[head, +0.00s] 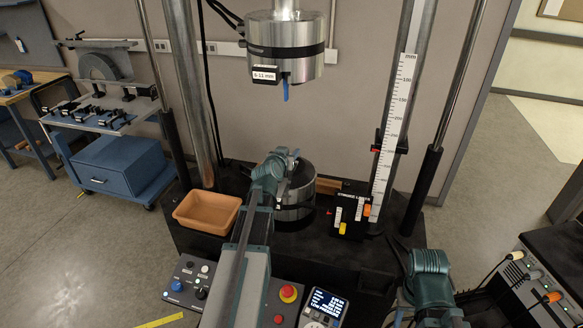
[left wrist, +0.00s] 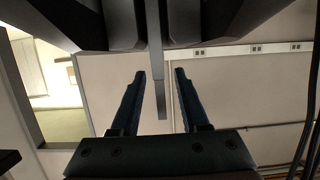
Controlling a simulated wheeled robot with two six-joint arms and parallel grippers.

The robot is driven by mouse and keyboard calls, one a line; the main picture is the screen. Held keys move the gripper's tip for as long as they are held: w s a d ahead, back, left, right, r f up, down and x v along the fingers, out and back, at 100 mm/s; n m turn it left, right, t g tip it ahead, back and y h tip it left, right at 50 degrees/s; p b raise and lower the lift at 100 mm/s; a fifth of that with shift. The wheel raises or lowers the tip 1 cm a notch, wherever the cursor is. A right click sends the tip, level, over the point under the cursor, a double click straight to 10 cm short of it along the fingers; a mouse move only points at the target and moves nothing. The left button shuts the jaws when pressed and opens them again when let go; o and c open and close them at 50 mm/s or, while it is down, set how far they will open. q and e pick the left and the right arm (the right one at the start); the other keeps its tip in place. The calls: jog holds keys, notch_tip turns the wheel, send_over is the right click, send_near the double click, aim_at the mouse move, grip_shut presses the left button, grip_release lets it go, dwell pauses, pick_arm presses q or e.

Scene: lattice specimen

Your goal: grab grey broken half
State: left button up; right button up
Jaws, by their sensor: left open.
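My left gripper (head: 284,163) is at the end of the arm that reaches up the middle of the head view, over the lower steel platen (head: 297,212).
The upper steel platen (head: 284,48) hangs above the left gripper. An empty orange-brown tray (head: 207,229) sits left of the lower platen. A white ruler (head: 392,135) and a black block with coloured tabs (head: 350,213) stand to the right. Control panels lie in front.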

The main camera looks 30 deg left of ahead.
pick_arm(q)
jog(key=shift+w+a+f, duration=0.1)
jog(key=shift+w+f, duration=0.1)
jog(key=shift+w, duration=0.15)
jog(key=shift+s+r, duration=0.1)
jog(key=shift+s, duration=0.05)
jog(key=shift+c, duration=1.3)
grip_shut()
